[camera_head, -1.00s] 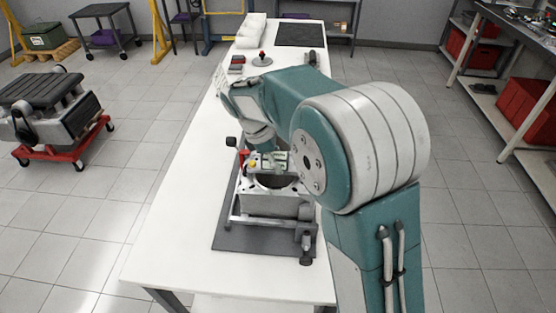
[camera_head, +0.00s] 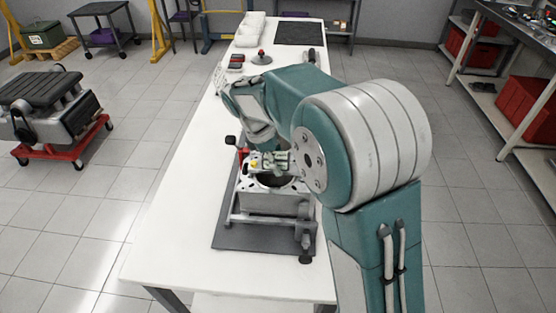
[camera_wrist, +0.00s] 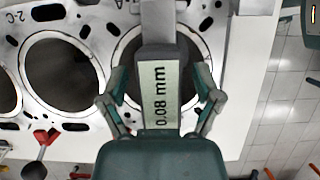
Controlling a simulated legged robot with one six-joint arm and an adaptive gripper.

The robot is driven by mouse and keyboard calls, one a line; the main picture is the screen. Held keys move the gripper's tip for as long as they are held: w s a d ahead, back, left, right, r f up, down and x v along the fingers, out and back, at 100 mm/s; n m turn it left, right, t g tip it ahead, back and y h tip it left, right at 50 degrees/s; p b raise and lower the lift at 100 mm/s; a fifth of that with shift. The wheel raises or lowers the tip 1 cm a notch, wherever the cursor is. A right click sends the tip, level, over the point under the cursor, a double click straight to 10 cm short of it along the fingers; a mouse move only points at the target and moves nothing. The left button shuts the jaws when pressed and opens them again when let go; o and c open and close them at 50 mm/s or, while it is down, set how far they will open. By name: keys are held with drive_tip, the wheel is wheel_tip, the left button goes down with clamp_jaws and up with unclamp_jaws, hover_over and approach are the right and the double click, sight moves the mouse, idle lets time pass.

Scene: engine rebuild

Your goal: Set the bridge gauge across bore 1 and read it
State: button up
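The block (camera_head: 272,204) sits on the table in the head view. My gripper (camera_wrist: 161,95) is open around the gauge, with a gap on each side. In the head view my gripper (camera_head: 274,161) is low over the block's far end. I cannot tell the bore's number.
The block stands on a dark mat (camera_head: 240,238) on a white table (camera_head: 175,215). A red-topped lever (camera_wrist: 46,137) is beside the block. The table left of the block is clear.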

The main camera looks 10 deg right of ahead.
sight(261, 165)
drive_tip(key=v, duration=1.1)
drive_tip(key=s+d+r+m+t+y, duration=0.1)
drive_tip(key=s+d+r+m+y, duration=0.1)
drive_tip(key=s+d+r+m, duration=0.3)
drive_tip(key=s+d+f+m+t+y, duration=0.1)
drive_tip(key=s+d+m, duration=0.3)
drive_tip(key=s, duration=0.5)
drive_tip(key=s+d+f+m+t+y, duration=0.1)
drive_tip(key=s+d+f+m+t, duration=0.3)
drive_tip(key=s, duration=0.6)
drive_tip(key=m, duration=0.2)
drive_tip(key=shift+s+d+m+y, duration=0.2)
drive_tip(key=shift+s+m+y, duration=0.1)
drive_tip(key=shift+m, duration=0.1)
